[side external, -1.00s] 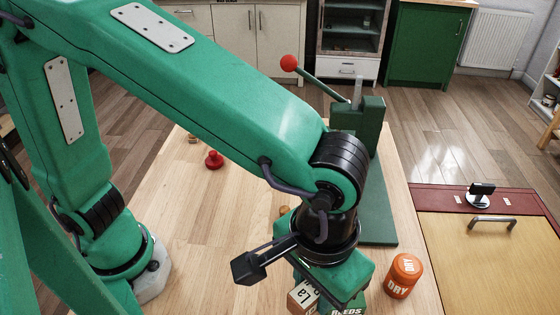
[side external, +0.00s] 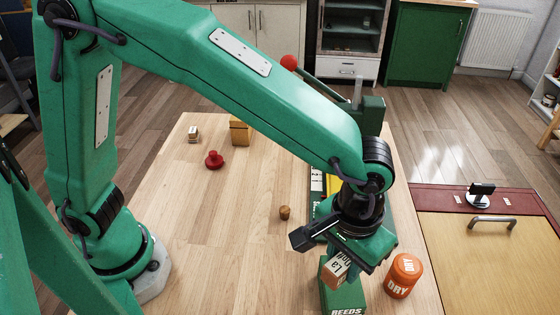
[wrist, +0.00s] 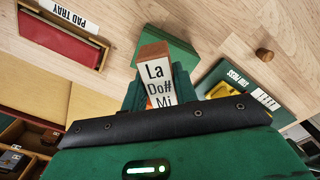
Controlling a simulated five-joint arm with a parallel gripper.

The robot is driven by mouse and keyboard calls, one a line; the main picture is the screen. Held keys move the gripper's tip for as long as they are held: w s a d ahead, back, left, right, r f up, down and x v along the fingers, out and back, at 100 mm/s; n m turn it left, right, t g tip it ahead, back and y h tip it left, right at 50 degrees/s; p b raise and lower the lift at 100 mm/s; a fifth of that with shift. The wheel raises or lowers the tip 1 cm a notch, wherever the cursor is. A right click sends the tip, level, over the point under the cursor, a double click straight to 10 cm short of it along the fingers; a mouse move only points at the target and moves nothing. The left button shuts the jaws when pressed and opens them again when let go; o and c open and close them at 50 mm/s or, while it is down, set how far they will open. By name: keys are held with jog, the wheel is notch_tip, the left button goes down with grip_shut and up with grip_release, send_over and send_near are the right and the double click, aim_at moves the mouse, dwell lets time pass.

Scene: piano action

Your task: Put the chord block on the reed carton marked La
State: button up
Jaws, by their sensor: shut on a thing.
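The chord block (side external: 336,268) is a wooden block with a white face reading "La Do#" in the side view. The wrist view shows the same block (wrist: 157,80) with "La Do# Mi". My gripper (side external: 345,262) is shut on it, its fingers partly hidden by the wrist. A green carton reading "REEDS" (side external: 345,299) stands below and close to the block at the bottom of the side view. No La mark shows on its visible faces. I cannot tell whether block and carton touch. In the wrist view a green top (wrist: 180,48) shows behind the block.
An orange "DRY" tub (side external: 403,276) stands right of the carton. A green press with a red-balled lever (side external: 289,62) is behind my wrist. A small wooden knob (side external: 284,212), red stamp-like piece (side external: 214,160) and tan box (side external: 240,131) lie left. The tabletop's left middle is clear.

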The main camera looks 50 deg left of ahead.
aim_at(346, 269)
jog(key=shift+w+a+f, duration=0.2)
jog(key=shift+w+f, duration=0.45)
jog(key=shift+w, duration=0.35)
jog(key=shift+f, duration=1.95)
jog(key=shift+f, duration=0.2)
jog(key=o, duration=1)
jog(key=shift+c, duration=0.2)
jog(key=shift+r, duration=0.1)
notch_tip(346, 269, up, 12)
jog(key=shift+r, duration=0.1)
